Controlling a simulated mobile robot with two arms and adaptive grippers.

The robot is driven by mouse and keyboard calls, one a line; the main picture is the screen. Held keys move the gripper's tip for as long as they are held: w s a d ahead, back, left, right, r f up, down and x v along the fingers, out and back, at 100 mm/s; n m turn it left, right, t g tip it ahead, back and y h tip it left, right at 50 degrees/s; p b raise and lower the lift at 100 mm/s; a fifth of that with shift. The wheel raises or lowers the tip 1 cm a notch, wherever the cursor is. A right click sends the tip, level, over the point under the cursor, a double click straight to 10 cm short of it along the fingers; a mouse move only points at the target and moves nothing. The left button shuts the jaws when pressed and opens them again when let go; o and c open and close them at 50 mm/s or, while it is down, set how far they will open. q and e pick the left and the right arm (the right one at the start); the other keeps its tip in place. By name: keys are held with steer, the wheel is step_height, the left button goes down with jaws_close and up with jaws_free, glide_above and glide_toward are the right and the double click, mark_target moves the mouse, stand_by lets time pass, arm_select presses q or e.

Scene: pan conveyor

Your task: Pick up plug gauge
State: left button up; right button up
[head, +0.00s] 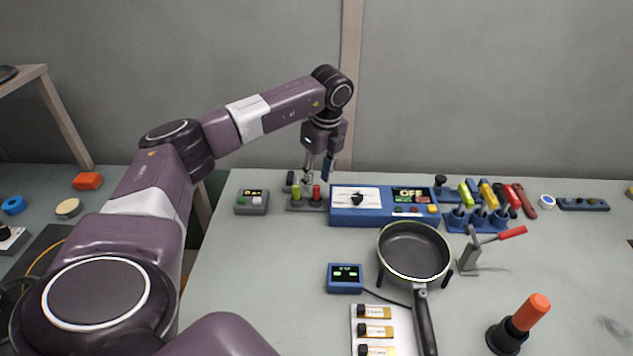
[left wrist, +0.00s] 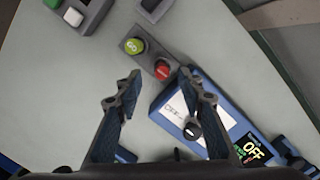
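What look like two plug gauges, one with a green top (head: 296,192) and one with a red top (head: 317,194), stand upright in a grey base (head: 302,208) at the back of the table. In the left wrist view the green top (left wrist: 134,46) is marked GO, and the red top (left wrist: 161,69) has a label I cannot read. My left gripper (head: 317,181) is open and empty, just above and behind them. In the left wrist view its fingertips (left wrist: 161,88) are spread, with the red top between and slightly beyond them. My right gripper is not in view.
A blue box (head: 371,213) with an OFF display stands close on the right. A pan (head: 413,252), a lever device (head: 470,255) and a tool rack (head: 480,218) lie further right.

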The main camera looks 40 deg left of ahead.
mark_target(317, 187)
arm_select(q)
steer(key=f+b, duration=0.2)
steer(key=f, duration=0.1)
steer(key=f+b, duration=0.1)
steer(key=shift+w+a+f, duration=0.2)
steer(key=shift+a, duration=0.1)
steer(key=shift+r, duration=0.1)
jaws_close()
